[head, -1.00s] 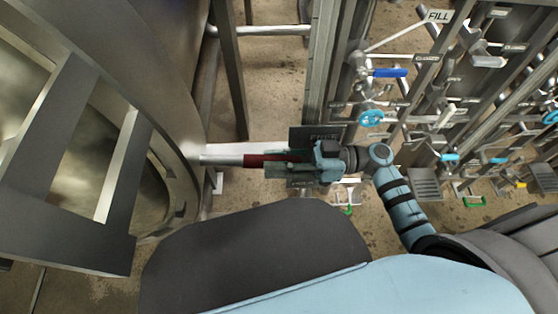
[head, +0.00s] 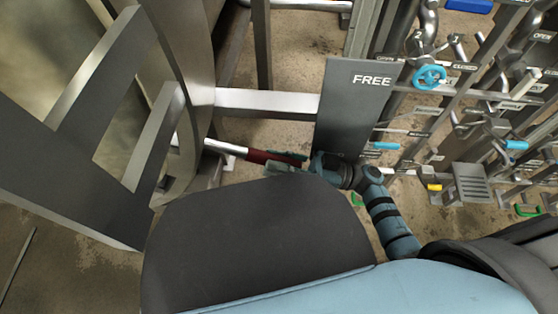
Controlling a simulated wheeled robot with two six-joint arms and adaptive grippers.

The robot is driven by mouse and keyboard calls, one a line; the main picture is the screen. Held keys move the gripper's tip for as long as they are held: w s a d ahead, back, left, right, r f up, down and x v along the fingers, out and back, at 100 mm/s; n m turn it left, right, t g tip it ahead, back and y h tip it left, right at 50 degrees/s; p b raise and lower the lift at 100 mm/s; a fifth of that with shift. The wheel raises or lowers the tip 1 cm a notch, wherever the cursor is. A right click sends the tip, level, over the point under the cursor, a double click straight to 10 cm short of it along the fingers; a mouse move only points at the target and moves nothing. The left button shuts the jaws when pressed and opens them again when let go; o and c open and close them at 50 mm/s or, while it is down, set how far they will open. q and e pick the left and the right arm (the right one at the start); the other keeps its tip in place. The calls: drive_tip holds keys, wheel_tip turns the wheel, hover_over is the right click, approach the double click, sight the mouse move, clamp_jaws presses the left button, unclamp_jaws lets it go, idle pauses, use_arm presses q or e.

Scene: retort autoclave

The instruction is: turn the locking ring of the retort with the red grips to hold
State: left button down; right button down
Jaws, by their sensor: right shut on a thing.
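The retort's large grey metal locking ring (head: 188,115) curves down the left side of the head view. A pale bar with a red grip (head: 257,156) sticks out to the right from low on the ring. My right gripper (head: 285,162) is shut on the red grip, its fingers lying along the outer end. The dark rounded panel in front hides part of this gripper's lower side. My left gripper is not in view.
A grey plate marked FREE (head: 352,105) stands on a pale horizontal bar (head: 266,103), just above my right gripper. Pipes, a blue handwheel (head: 429,76) and several labelled valves crowd the right side. Bare floor (head: 295,55) shows between the retort and the pipework.

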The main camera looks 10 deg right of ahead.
drive_tip(key=c, duration=1.3)
unclamp_jaws()
drive_tip(key=shift+s+f, duration=0.1)
drive_tip(key=shift+f, duration=0.7)
drive_tip(key=shift+g+h, duration=0.3)
drive_tip(key=v, duration=1.1)
drive_tip(key=shift+d+r, duration=0.3)
drive_tip(key=shift+d, duration=0.15)
